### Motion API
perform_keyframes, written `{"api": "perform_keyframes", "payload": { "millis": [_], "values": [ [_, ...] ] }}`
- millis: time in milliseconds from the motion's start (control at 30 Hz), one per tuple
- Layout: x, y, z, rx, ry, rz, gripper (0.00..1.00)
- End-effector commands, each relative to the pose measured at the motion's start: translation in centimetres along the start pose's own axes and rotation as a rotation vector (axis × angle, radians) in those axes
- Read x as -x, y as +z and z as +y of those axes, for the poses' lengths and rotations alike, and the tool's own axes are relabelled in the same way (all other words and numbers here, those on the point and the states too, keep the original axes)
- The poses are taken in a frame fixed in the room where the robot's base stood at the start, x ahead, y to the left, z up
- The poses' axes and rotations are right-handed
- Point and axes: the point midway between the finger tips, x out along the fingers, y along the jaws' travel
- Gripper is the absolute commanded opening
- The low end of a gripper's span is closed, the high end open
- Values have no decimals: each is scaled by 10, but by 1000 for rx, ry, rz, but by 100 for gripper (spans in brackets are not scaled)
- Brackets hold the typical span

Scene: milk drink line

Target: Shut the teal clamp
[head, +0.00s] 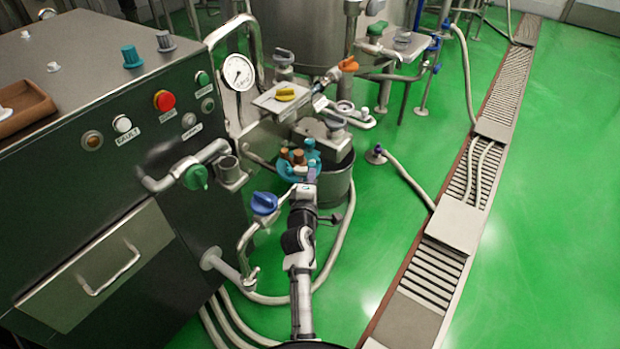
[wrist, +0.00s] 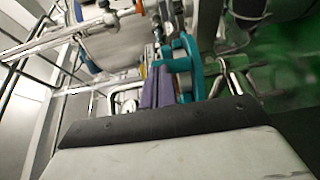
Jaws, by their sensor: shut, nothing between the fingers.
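The teal clamp (head: 288,169) sits by the rim of a steel vessel in the middle of the head view, with brown knob-like pieces among its teal parts. My gripper (head: 311,175) is at the clamp's right front side and partly covers it. In the wrist view, the purple fingers of my gripper (wrist: 158,78) are together with nothing held. The teal clamp (wrist: 190,68) stands close along their right side there. I cannot tell whether the fingers touch it, or how far open the clamp is.
A dark control cabinet (head: 110,150) with knobs and buttons stands at the left. A blue-handled valve (head: 264,203) is just left of my arm. A pressure gauge (head: 238,72) and a yellow-handled valve (head: 285,94) are behind.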

Motion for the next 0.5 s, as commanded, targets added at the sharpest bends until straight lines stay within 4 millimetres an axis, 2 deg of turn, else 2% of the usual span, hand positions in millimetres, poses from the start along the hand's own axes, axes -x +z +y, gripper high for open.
{"api": "perform_keyframes", "payload": {
  "millis": [500],
  "values": [
    [-25,10,0,1,0,0,0]
  ]
}}
